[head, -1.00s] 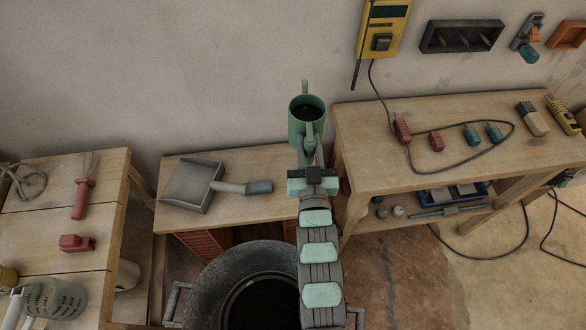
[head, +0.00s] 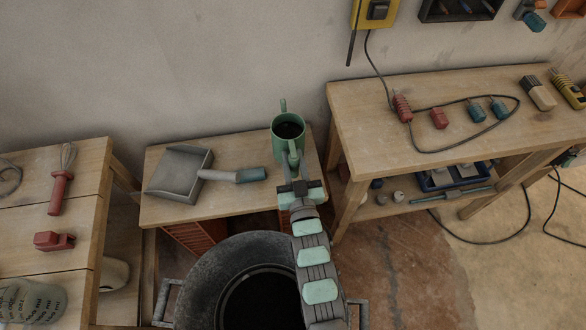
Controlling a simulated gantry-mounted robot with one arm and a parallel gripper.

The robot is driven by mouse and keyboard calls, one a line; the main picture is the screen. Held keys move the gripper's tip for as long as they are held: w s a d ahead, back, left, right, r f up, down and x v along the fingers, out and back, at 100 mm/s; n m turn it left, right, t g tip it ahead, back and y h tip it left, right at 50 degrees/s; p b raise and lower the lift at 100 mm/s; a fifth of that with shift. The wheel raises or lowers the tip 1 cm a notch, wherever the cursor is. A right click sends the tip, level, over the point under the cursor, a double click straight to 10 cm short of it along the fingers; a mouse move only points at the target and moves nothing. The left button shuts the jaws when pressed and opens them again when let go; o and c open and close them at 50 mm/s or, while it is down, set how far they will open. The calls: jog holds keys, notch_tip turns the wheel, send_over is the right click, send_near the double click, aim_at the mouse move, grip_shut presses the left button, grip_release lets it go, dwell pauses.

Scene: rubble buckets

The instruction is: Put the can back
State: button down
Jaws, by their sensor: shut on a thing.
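The can (head: 285,126) is green, with a dark opening and handles. It is upright at the right end of the low wooden bench (head: 180,213), near the wall. My gripper (head: 294,160) is shut on the can's near side, at the handle facing me. The gripper partly hides the lower part of the can, so I cannot tell whether its base touches the bench top.
A grey dustpan (head: 180,174) with a blue-ended handle lies left of the can. A taller workbench (head: 360,120) with a cable and plugs stands close on the right. A large dark bucket (head: 215,280) is below my arm. A whisk (head: 62,180) lies on the left table.

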aim_at(295, 176)
jog(key=shift+f+b, duration=0.65)
jog(key=shift+f, duration=1.2)
jog(key=shift+f, duration=0.2)
jog(key=c, duration=1.2)
grip_release()
jog(key=shift+o, duration=0.2)
